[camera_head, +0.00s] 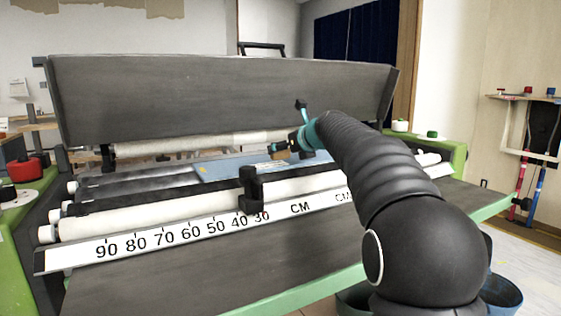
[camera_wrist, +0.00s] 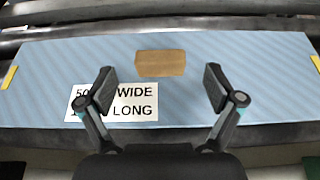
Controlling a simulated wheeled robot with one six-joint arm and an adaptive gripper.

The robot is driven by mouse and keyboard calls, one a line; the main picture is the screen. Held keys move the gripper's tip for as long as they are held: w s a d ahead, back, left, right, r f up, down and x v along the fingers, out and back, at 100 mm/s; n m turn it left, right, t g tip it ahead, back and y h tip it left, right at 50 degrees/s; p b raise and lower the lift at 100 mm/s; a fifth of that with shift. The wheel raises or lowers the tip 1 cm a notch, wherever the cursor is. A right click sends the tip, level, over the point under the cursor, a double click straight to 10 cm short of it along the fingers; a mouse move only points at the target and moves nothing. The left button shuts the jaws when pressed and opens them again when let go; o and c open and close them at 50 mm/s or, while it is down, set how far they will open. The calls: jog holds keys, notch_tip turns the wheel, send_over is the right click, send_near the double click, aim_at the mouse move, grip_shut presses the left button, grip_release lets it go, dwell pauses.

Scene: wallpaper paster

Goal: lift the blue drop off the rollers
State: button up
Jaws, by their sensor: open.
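The blue drop (camera_wrist: 220,60) is a flat, light blue sheet lying across the dark rollers. It has a brown wooden block (camera_wrist: 161,63) in its middle, a white label with partly hidden words (camera_wrist: 136,104), and yellow strips at its left and right ends. In the head view the blue drop (camera_head: 225,170) lies inside the machine, partly hidden by my arm. My gripper (camera_wrist: 160,85) is open above the near half of the drop, its fingertips on either side of and short of the brown block. Nothing is between the fingers.
The pasting machine has a dark raised lid (camera_head: 220,98) above and behind the rollers. A white roller (camera_head: 140,215) and a centimetre scale (camera_head: 185,233) run along the front, with a black clamp-like piece (camera_head: 250,190) standing on them. Green side frames (camera_head: 452,155) bound it.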

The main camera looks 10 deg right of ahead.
aim_at(280, 155)
jog(key=x, duration=0.4)
jog(key=shift+w+a+f, duration=0.1)
jog(key=shift+w, duration=0.15)
jog(key=c, duration=1.4)
